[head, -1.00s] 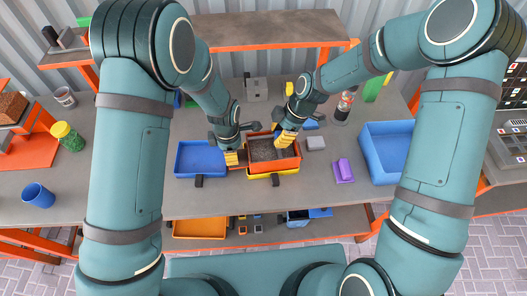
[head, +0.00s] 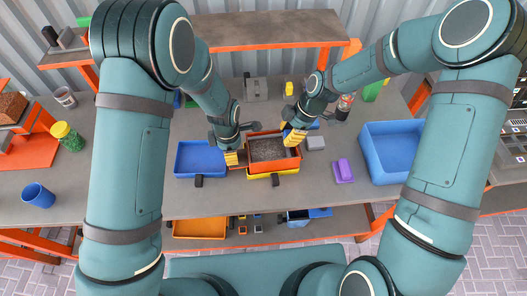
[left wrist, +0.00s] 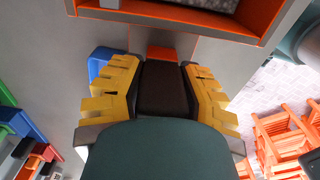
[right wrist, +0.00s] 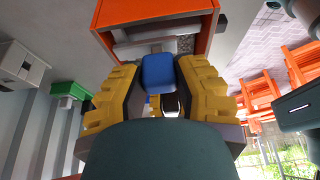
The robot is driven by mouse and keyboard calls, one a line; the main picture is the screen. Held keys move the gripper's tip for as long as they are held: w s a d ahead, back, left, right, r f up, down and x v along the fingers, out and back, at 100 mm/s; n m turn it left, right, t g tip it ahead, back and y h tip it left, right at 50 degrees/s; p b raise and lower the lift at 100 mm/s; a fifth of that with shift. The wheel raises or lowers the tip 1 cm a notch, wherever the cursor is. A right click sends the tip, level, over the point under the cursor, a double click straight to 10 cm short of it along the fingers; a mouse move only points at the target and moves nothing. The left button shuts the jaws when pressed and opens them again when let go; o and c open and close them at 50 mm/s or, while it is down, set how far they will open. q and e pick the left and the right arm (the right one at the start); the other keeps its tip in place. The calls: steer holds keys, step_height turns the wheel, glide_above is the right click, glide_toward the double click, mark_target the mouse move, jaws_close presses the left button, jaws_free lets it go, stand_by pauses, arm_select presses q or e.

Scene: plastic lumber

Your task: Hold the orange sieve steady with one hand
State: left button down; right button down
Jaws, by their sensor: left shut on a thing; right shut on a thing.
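The orange sieve (head: 273,160), filled with dark grey granules, sits over a yellow tray (head: 272,174) at the middle of the bench. My left gripper (head: 231,158) is at the sieve's left side. In the left wrist view (left wrist: 168,88) its yellow fingers are shut on the sieve's dark handle (left wrist: 162,88), which joins the orange frame (left wrist: 190,17). My right gripper (head: 294,137) is at the sieve's right back edge. In the right wrist view its fingers are shut on a blue-handled tool (right wrist: 158,72); the tool's far end is partly hidden at the sieve.
A blue tray (head: 200,174) lies close on the left, and a larger blue bin (head: 372,174) stands on the right. A purple object (head: 343,171) and a grey block (head: 315,143) lie right of the sieve.

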steer(key=a, duration=0.6)
steer(key=shift+s, duration=0.25)
stand_by(0.5)
steer(key=shift+a+f, duration=0.1)
steer(key=shift+w+d, duration=0.2)
steer(key=shift+d, duration=3)
steer(key=shift+a, duration=0.1)
steer(key=a, duration=0.6)
steer(key=shift+s, duration=0.2)
steer(key=shift+w+d, duration=0.2)
steer(key=shift+d, duration=2.9)
steer(key=shift+a, duration=0.15)
